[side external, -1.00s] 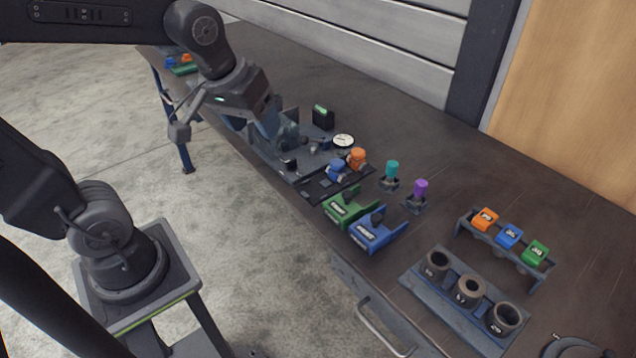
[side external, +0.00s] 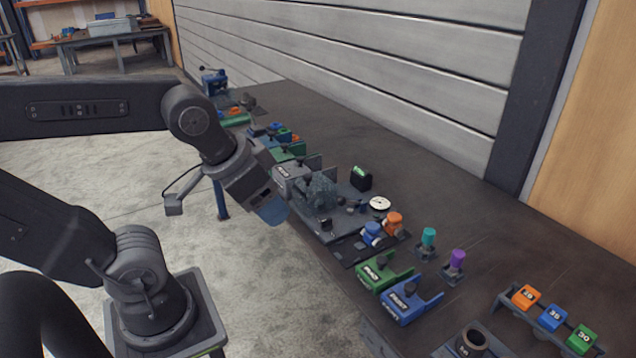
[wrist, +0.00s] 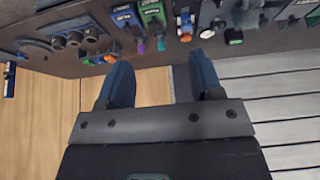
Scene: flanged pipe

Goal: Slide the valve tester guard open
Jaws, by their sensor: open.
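The valve tester (side external: 345,215) is a dark grey base on the bench, with a white-faced gauge (side external: 380,203) beside it. A smoky see-through block, which looks like its guard (side external: 318,193), stands at the tester's left end; how far it is slid is unclear. My gripper (side external: 272,210) hangs over the bench's front edge, left of the guard and apart from it. In the wrist view its two blue fingers (wrist: 160,82) are spread with nothing between them. The tester is only partly in the wrist view, at the top right.
A blue valve (side external: 372,233) and an orange valve (side external: 393,222) stand right of the tester. Green (side external: 383,272) and blue (side external: 410,302) holders sit along the front edge. A small black box with a green display (side external: 360,178) is behind. The bench's back strip is clear.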

